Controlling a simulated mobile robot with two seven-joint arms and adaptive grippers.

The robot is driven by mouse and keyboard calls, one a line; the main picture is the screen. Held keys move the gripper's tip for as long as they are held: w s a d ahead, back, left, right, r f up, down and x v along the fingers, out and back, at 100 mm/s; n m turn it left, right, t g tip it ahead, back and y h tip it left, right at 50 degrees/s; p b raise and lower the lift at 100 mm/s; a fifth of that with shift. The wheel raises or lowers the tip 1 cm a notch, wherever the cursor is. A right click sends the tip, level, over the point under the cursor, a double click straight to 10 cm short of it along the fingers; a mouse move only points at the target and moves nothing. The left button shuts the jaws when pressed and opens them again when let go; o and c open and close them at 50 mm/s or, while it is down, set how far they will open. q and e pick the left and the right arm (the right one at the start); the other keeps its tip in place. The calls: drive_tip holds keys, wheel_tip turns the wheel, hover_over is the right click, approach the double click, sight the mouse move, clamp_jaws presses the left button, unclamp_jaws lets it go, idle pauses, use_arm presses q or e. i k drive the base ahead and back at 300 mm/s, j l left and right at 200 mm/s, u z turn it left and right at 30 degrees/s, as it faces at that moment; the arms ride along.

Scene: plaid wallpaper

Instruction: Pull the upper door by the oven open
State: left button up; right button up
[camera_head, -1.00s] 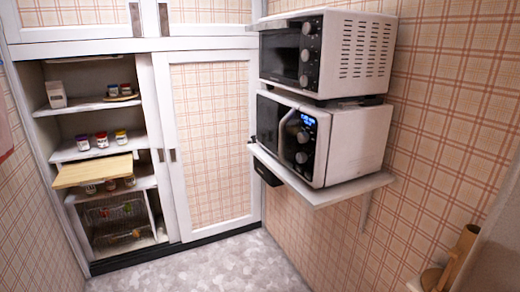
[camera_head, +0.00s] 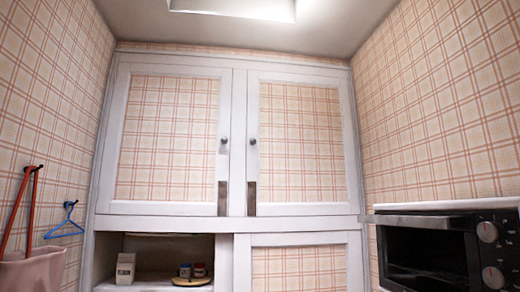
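The upper cabinet has two shut plaid-panelled doors in white frames, the left upper door (camera_head: 168,140) and the right upper door (camera_head: 300,140). The right upper door is the one nearer the oven (camera_head: 440,250), which stands at the lower right. Each door has a small round knob near the middle seam, the left knob (camera_head: 224,140) and the right knob (camera_head: 252,141). Below the knobs are metal plates, the left plate (camera_head: 222,198) and the right plate (camera_head: 252,198). Neither of my grippers is in view.
Below the upper doors, an open shelf (camera_head: 150,284) at the left holds a white carton (camera_head: 125,268) and small jars (camera_head: 193,270). A lower plaid door (camera_head: 284,268) is beside it. A pink container (camera_head: 32,270) and a blue hanger (camera_head: 67,222) are by the left wall.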

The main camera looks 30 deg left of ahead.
sight(301, 160)
drive_tip(key=i+j, duration=0.65)
drive_tip(key=j, duration=0.2)
